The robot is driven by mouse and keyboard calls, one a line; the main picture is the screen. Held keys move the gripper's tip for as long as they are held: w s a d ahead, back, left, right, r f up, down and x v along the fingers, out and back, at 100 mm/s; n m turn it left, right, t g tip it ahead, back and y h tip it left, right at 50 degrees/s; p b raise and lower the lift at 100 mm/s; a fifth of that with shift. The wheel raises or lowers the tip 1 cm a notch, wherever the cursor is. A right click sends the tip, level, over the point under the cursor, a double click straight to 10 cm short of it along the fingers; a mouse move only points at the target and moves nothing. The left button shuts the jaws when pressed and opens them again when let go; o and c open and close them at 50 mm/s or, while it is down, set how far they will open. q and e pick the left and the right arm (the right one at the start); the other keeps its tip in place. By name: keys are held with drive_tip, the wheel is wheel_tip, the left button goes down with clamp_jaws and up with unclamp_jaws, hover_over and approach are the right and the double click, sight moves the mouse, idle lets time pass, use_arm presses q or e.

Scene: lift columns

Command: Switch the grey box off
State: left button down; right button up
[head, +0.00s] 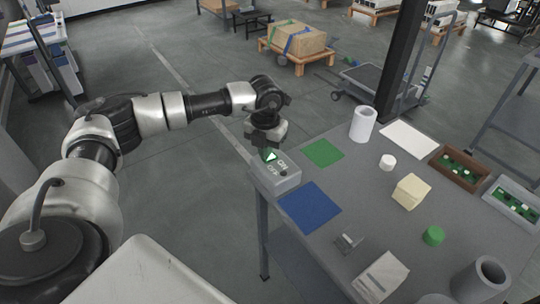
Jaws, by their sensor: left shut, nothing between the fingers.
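The grey box (277,181) sits at the left corner of the grey table. Its top carries the words ON and OFF, a dark round spot beside the ON word, and a green patch with a white arrow mark. My left gripper (267,150) points down just above the back left part of the box, over the green patch. It is shut with nothing in it. Its fingertips are small and dark here, and I cannot tell whether they touch the box. The switch position is not clear. My right gripper is not in view.
On the table (345,190) lie a green mat (322,153) and a blue mat (310,207) near the box. A white cylinder (363,124), a cream block (410,191) and a green cylinder (433,236) stand farther right. A dark post (400,60) rises behind.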

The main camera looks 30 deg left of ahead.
use_arm(q)
drive_tip(key=shift+s+f+b, duration=0.1)
drive_tip(key=shift+f+b, duration=0.3)
drive_tip(key=shift+f, duration=0.2)
idle(0.3)
drive_tip(key=shift+r+p, duration=0.65)
drive_tip(key=shift+r, duration=0.1)
drive_tip(key=shift+r+p, duration=1.9)
drive_tip(key=shift+r, duration=0.9)
drive_tip(key=shift+d, duration=0.1)
